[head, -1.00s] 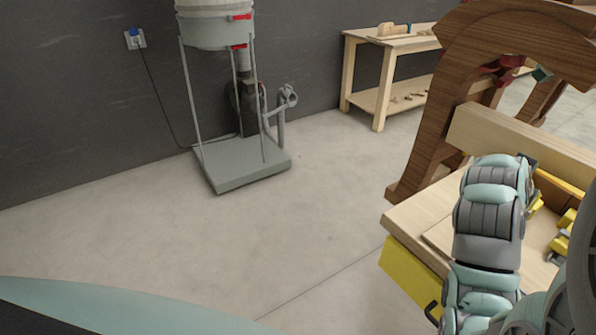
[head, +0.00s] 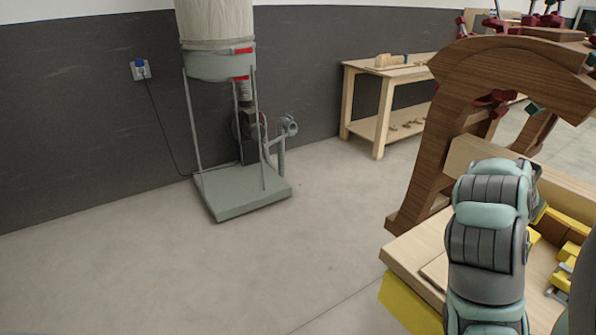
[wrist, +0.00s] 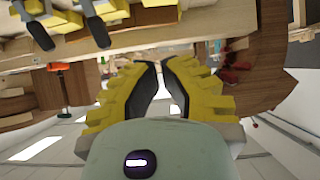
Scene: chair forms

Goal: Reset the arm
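My gripper (wrist: 160,66) shows in the wrist view with two yellow, ribbed fingers and dark inner pads. A narrow gap is visible between the fingertips, and I see nothing held in it. In the head view my grey and pale green arm rises at the lower right, over the near workbench (head: 408,258) and in front of a curved brown wooden form (head: 440,130). The gripper itself cannot be made out in the head view.
A dust collector (head: 240,195) stands on a grey base by the dark wall. A wooden table (head: 378,120) stands at the back. Yellow clamps (head: 568,258) lie on the near bench. The floor (head: 190,270) at left and centre is clear.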

